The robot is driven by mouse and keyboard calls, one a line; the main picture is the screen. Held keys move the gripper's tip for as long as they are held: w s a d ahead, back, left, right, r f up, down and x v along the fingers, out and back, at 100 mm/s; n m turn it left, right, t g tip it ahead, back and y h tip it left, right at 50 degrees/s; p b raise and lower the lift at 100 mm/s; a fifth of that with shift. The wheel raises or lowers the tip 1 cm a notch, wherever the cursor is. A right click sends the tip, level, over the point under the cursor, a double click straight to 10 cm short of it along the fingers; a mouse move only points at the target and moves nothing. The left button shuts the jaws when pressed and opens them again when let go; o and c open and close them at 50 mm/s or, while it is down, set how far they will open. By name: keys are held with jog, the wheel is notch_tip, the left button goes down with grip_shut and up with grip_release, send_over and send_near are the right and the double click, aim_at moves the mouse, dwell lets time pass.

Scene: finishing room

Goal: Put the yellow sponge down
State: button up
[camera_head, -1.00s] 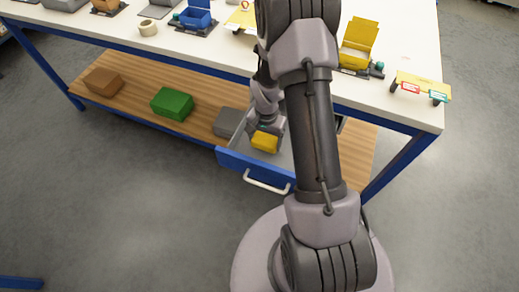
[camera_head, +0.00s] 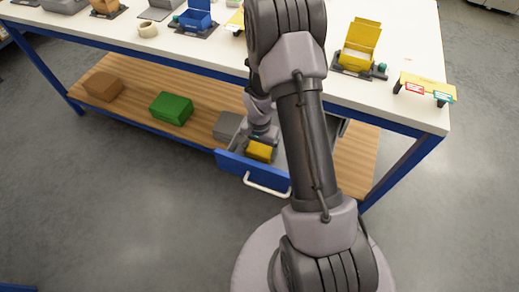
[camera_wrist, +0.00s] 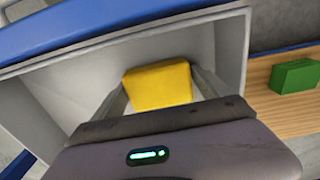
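The yellow sponge (camera_head: 259,151) is inside the open blue-fronted drawer (camera_head: 240,168) below the workbench. In the wrist view the sponge (camera_wrist: 158,86) sits between the two fingers of my gripper (camera_wrist: 159,82), with a finger against each side. My gripper (camera_head: 261,139) reaches down into the drawer and is shut on the sponge. The drawer's pale walls and blue front edge (camera_wrist: 130,37) surround it in the wrist view. Whether the sponge's underside touches the drawer floor is hidden.
A grey box (camera_head: 228,126), a green box (camera_head: 171,108) and a brown box (camera_head: 104,86) stand on the wooden lower shelf (camera_head: 140,101). The white bench top (camera_head: 400,60) above holds several bins and fixtures, including an open yellow box (camera_head: 358,50). The drawer looks otherwise empty.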

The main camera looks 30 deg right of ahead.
jog(key=shift+s+f, duration=0.25)
jog(key=shift+s, duration=0.15)
notch_tip(320, 180, up, 13)
jog(key=p, duration=0.6)
notch_tip(320, 180, up, 13)
jog(key=n+t, duration=0.1)
jog(key=t, duration=0.1)
send_over(260, 149)
jog(key=a, duration=0.4)
jog(key=s+a+r+n+t+y, duration=0.1)
jog(key=s+a+r+n, duration=0.1)
jog(key=s+a+r, duration=0.4)
jog(key=s+a+r+n+t+y, duration=0.1)
jog(key=s+a+r+n+t, duration=0.1)
jog(key=s+a+r, duration=0.4)
jog(key=s+r+n, duration=0.1)
jog(key=s+r, duration=0.2)
jog(key=s, duration=0.2)
jog(key=shift+r+t, duration=0.3)
